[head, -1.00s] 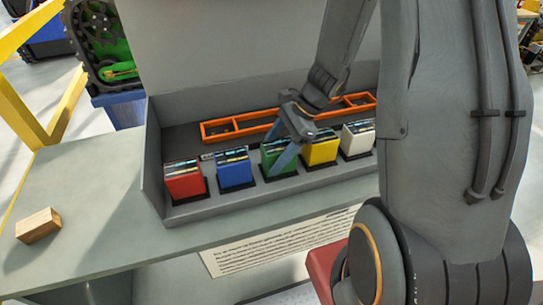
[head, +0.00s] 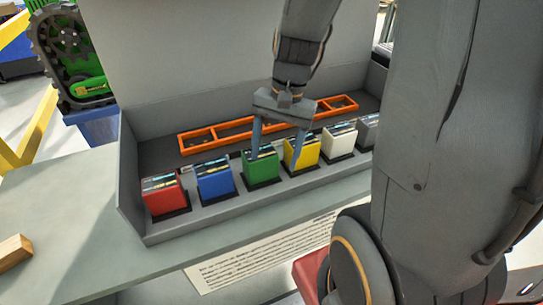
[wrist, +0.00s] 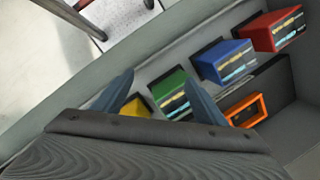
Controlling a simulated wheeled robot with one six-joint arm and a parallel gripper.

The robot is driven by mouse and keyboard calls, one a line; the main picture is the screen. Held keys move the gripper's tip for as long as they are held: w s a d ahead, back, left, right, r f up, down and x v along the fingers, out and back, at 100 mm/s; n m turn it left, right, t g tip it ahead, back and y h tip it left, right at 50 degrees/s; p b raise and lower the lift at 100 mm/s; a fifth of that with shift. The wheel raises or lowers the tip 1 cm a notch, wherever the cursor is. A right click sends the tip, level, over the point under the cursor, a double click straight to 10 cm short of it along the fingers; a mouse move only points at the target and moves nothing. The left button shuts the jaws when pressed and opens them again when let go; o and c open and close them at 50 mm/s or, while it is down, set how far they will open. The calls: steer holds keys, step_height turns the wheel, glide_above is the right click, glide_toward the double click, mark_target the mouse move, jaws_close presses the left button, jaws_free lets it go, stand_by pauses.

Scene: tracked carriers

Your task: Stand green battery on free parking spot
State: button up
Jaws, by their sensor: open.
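The green battery (head: 262,169) stands upright on a dark pad in the grey tray's row, between the blue and yellow batteries. It also shows in the wrist view (wrist: 170,94). My gripper (head: 274,161) is open and points down at the row. In the wrist view its two fingers (wrist: 160,77) appear on either side of the green battery. In the head view one finger overlaps the green battery's left part and the other overlaps the yellow battery's left part. Contact cannot be told. I cannot make out a free parking spot in these views.
The grey tray (head: 133,213) also holds red (head: 164,197), blue (head: 214,181), yellow (head: 301,154) and white (head: 339,143) batteries, closely spaced. An orange divided frame (head: 236,126) lies behind them. A wooden block (head: 13,252) sits on the bench at left.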

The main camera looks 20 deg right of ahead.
steer(key=s+n, duration=0.1)
steer(key=n, duration=0.1)
steer(key=a+n+t+h, duration=0.1)
steer(key=n, duration=0.2)
steer(key=s+n+h, duration=0.1)
steer(key=n, duration=0.2)
steer(key=shift+s+a+t, duration=0.3)
steer(key=shift+a, duration=0.1)
